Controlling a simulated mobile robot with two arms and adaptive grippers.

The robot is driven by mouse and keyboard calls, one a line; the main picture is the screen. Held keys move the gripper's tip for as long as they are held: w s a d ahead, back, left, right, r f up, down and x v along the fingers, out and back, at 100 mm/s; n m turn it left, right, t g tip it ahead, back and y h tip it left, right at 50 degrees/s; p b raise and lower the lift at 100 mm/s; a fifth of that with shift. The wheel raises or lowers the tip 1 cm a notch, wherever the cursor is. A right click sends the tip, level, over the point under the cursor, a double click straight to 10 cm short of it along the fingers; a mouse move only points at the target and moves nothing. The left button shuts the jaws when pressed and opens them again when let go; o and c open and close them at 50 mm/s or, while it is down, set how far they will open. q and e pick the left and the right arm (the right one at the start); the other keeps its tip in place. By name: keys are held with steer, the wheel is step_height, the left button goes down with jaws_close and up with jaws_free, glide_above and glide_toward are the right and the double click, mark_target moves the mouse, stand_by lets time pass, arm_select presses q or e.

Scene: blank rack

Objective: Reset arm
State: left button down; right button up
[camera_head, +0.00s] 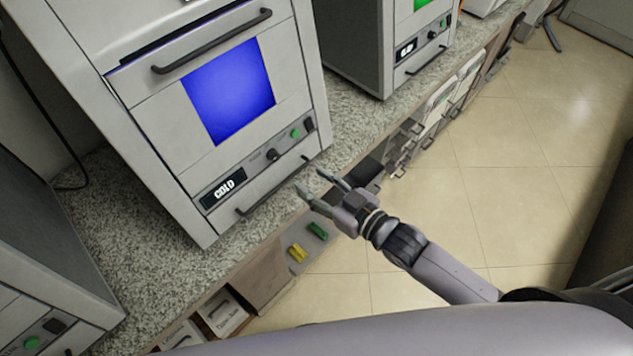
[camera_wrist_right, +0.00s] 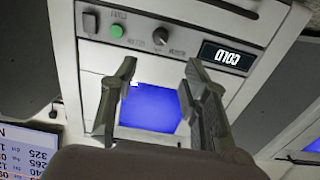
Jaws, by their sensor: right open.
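My right gripper (camera_head: 322,184) is open and empty in the head view, in front of the lower right part of a grey machine. It also shows in the right wrist view (camera_wrist_right: 158,80), its two fingers apart with nothing between them but the machine behind. The machine (camera_head: 150,130) has a lit blue window (camera_head: 229,91), a dark handle along its top and a display reading "COLD". The right arm reaches in from the lower right over the floor. My left gripper is not in view.
The machine stands on a speckled counter (camera_head: 120,235). A second machine with a green window (camera_head: 385,45) stands farther back. Green and yellow items (camera_head: 318,229) sit on a small ledge below the counter edge. The tiled floor (camera_head: 520,160) at right is mostly clear.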

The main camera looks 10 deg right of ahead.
stand_by(0.4)
steer(key=s+d+f+m+g+h+b, duration=0.15)
steer(key=d+f, duration=0.35)
steer(key=f, duration=0.6)
steer(key=s+d+f+m+g+h, duration=0.1)
steer(key=s+d+f+h, duration=0.25)
steer(key=f, duration=0.75)
steer(key=s+d+f+m+g+h, duration=0.15)
steer(key=d+f, duration=0.35)
steer(key=f, duration=0.5)
steer(key=s+d+f+g+h, duration=0.1)
steer(key=s+f+g, duration=0.1)
steer(key=s+f, duration=0.4)
steer(key=s+d+f+g+b, duration=0.1)
steer(key=s+f+g, duration=0.2)
steer(key=s, duration=1)
steer(key=s+d+f+m+g+h, duration=0.1)
steer(key=s+f+g, duration=0.1)
steer(key=s+f, duration=0.7)
steer(key=shift+s+g+h+b, duration=0.3)
steer(key=shift+s+g+h, duration=0.1)
steer(key=shift+s, duration=0.45)
steer(key=shift+f, duration=0.1)
